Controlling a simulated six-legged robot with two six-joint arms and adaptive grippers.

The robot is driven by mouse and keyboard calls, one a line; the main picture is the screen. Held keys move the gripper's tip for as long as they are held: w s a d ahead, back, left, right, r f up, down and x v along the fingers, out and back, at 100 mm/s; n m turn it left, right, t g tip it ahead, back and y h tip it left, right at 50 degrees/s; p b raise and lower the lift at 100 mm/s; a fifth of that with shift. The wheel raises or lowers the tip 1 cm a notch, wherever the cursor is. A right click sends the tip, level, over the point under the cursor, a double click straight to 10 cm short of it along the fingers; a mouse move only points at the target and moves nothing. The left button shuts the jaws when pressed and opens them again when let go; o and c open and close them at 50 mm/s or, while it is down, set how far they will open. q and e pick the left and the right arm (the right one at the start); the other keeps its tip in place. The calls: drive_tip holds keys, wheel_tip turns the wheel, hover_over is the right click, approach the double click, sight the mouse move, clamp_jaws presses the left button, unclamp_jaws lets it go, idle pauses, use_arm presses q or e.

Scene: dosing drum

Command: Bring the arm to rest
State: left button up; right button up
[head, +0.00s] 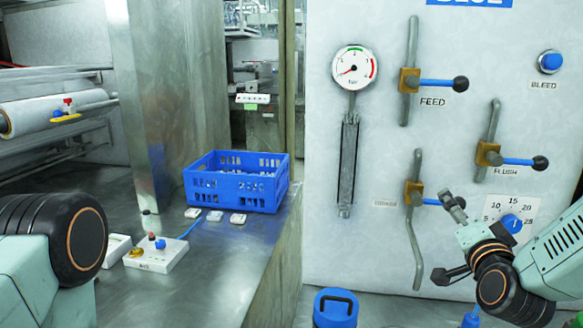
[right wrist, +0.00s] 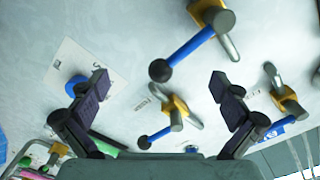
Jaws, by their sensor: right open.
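My right gripper (head: 446,240) is open and empty in front of the white panel, just below the blue handle of the lower valve (head: 414,193). In the head view one finger overlaps that handle's end; I cannot tell whether they touch. In the right wrist view both fingers of my right gripper (right wrist: 160,85) are spread apart with nothing between them but the panel behind.
The panel carries a FEED valve (head: 409,82), a FLUSH valve (head: 488,154), a pressure gauge (head: 354,67), a blue BLEED button (head: 550,62) and a dial (head: 512,223). A blue crate (head: 236,202) and a button box (head: 156,255) stand on the metal bench. A blue container (head: 335,310) stands below.

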drive_tip(key=x, duration=0.3)
drive_tip(key=shift+w+d+b, duration=0.15)
drive_tip(key=shift+d+b, duration=0.05)
drive_tip(key=shift+b, duration=0.1)
drive_tip(key=shift+d+f, duration=0.25)
drive_tip(key=shift+f, duration=0.15)
drive_tip(key=shift+r, duration=0.15)
